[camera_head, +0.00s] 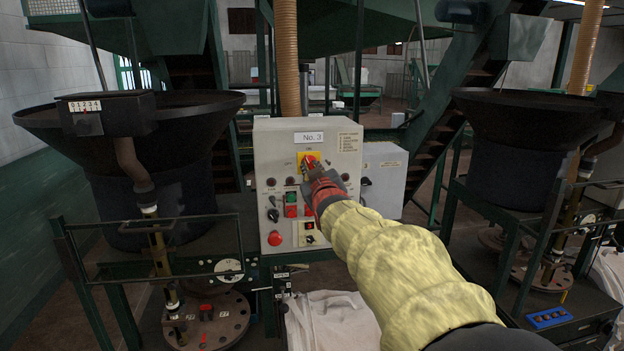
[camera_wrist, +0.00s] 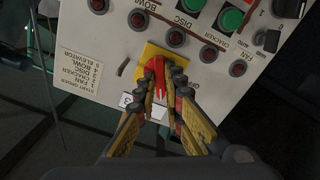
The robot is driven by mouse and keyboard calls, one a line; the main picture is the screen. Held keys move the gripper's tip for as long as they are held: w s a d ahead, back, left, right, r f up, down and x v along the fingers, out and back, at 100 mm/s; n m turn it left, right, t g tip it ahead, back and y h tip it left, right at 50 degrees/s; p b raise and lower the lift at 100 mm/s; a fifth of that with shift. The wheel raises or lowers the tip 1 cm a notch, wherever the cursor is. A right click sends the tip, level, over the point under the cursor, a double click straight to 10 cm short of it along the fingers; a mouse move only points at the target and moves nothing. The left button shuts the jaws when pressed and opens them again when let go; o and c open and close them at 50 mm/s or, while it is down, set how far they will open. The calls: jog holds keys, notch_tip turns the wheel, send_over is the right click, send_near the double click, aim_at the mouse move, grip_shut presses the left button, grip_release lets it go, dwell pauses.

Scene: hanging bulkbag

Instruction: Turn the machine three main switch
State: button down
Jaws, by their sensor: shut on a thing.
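The machine three control box (camera_head: 268,150) is a pale panel labelled "No. 3" in the head view. Its main switch is a red rotary handle (camera_head: 311,160) on a yellow plate (camera_head: 303,155) near the panel's top middle. My gripper (camera_head: 318,178) reaches it from the lower right and covers part of it. In the wrist view the panel appears upside down, and my gripper (camera_wrist: 161,100) has its two fingers on either side of the red handle (camera_wrist: 158,75). The fingers are closed on the handle, with the yellow plate (camera_wrist: 150,53) behind. The switch's exact angle is hard to tell.
Below the switch are a green button (camera_head: 291,197), a red stop button (camera_head: 275,238) and a small selector (camera_head: 310,238), close to my gripper. A grey box (camera_head: 385,172) stands right of the panel. Dark hoppers stand left (camera_head: 170,150) and right (camera_head: 510,130).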

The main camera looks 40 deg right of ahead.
jog(key=m+b, duration=0.1)
jog(key=m, duration=0.4)
jog(key=shift+f+b, duration=0.1)
jog(key=shift+b, duration=0.2)
jog(key=shift+m, duration=0.3)
jog(key=c, duration=1.9)
grip_release()
jog(key=v, duration=1.2)
